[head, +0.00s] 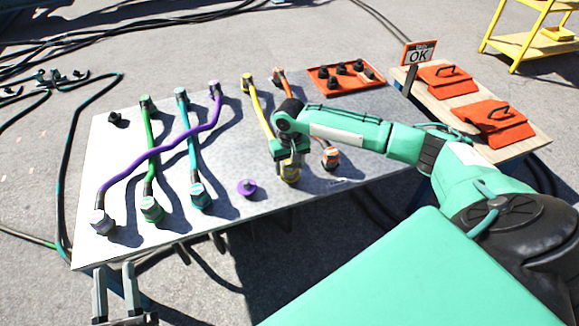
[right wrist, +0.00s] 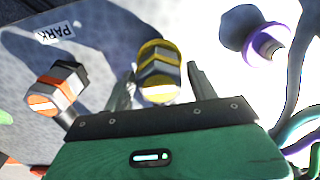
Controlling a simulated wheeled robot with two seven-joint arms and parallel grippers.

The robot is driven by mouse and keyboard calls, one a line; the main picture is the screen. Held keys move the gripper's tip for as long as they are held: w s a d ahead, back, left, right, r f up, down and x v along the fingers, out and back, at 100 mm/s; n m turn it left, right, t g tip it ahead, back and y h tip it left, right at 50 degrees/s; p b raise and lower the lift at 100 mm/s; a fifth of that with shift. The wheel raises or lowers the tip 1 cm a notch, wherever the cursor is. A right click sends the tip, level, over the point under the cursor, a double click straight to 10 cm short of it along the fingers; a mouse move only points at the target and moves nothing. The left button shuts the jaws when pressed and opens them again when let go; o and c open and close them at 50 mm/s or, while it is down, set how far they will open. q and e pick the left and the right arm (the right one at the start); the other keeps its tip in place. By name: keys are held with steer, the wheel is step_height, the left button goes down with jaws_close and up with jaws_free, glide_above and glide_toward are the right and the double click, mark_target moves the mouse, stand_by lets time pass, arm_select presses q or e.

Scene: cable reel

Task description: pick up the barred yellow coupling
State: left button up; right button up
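The barred yellow coupling (head: 290,175) stands near the front edge of the metal table, at the end of a yellow cable. In the right wrist view the coupling (right wrist: 158,72) shows yellow with dark and grey bands. My right gripper (head: 288,160) is over it, and its fingers (right wrist: 162,85) are apart with the coupling between them. A gap shows on the right finger's side; whether the left finger touches it I cannot tell. My left gripper (head: 116,290) is open and empty, off the table's front left corner.
A barred orange coupling (head: 330,158) stands close beside, also in the right wrist view (right wrist: 55,90). A purple cap (head: 247,187) is on the other side. A purple cable (head: 160,152) crosses the green and teal ones. An orange tray (head: 345,76) holds several black caps at the back.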

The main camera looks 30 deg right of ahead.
steer(key=c, duration=0.9)
steer(key=shift+r, duration=0.2)
